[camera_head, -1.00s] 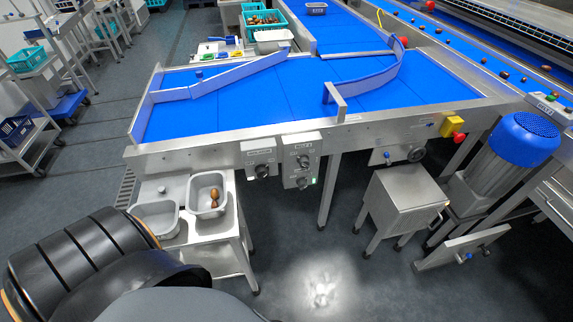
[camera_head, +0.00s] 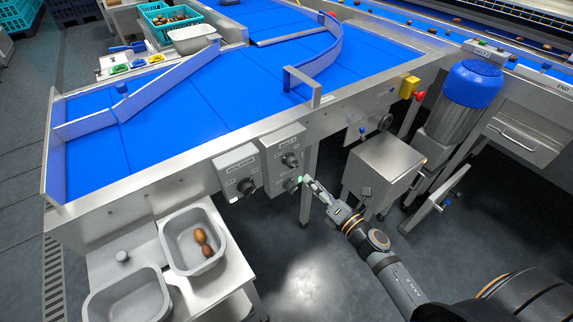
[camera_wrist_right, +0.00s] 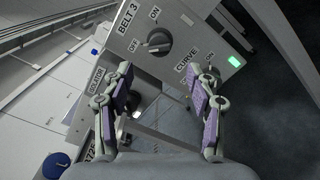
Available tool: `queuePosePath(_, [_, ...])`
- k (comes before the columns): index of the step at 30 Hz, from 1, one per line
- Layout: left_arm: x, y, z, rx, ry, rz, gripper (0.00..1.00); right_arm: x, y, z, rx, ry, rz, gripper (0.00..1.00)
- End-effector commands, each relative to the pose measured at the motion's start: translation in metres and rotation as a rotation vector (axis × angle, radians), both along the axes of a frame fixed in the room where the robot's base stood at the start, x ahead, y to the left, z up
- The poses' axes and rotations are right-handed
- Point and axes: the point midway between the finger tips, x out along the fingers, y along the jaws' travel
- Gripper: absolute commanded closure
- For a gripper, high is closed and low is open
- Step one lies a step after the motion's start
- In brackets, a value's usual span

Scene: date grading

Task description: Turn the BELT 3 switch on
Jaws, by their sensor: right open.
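The BELT 3 switch is a dark round knob (camera_wrist_right: 158,42) on a grey control box (camera_head: 283,158) at the front edge of the blue belt table. In the right wrist view its handle appears turned toward OFF, with ON printed above. My right gripper (camera_wrist_right: 162,74) is open and empty; its two purple-padded fingers point at the box, with the BELT 3 knob ahead, apart from them. In the head view the right gripper (camera_head: 309,187) is at the box's lower right. My left gripper is out of view.
Below BELT 3, the CURVE knob (camera_wrist_right: 210,74) is partly behind a finger, beside a lit green lamp (camera_wrist_right: 234,61). The isolator box (camera_head: 237,172) adjoins on the left. A steel stand (camera_head: 385,165) is to the right. Grey bins (camera_head: 172,240) stand at lower left.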

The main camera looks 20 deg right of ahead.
Motion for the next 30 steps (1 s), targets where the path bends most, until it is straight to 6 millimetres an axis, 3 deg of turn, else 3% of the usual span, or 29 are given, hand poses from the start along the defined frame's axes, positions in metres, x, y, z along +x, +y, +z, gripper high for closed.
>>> queuePosePath(1, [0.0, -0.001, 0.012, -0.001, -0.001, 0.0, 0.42, 0.009, 0.003, 0.008, 0.006, -0.002, -0.004, 0.42])
queuePosePath(6, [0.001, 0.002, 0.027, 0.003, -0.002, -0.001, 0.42, 0.044, 0.017, 0.008, 0.009, 0.0, -0.001, 0.42])
queuePosePath(13, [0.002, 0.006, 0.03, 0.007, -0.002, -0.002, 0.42, 0.08, 0.029, 0.002, 0.007, 0.002, -0.001, 0.42])
queuePosePath(25, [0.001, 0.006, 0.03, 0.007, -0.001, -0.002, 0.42, 0.089, 0.033, 0.001, 0.005, 0.003, 0.0, 0.44])
queuePosePath(30, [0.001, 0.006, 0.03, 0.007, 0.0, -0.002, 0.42, 0.089, 0.033, 0.001, 0.005, 0.003, -0.001, 0.67])
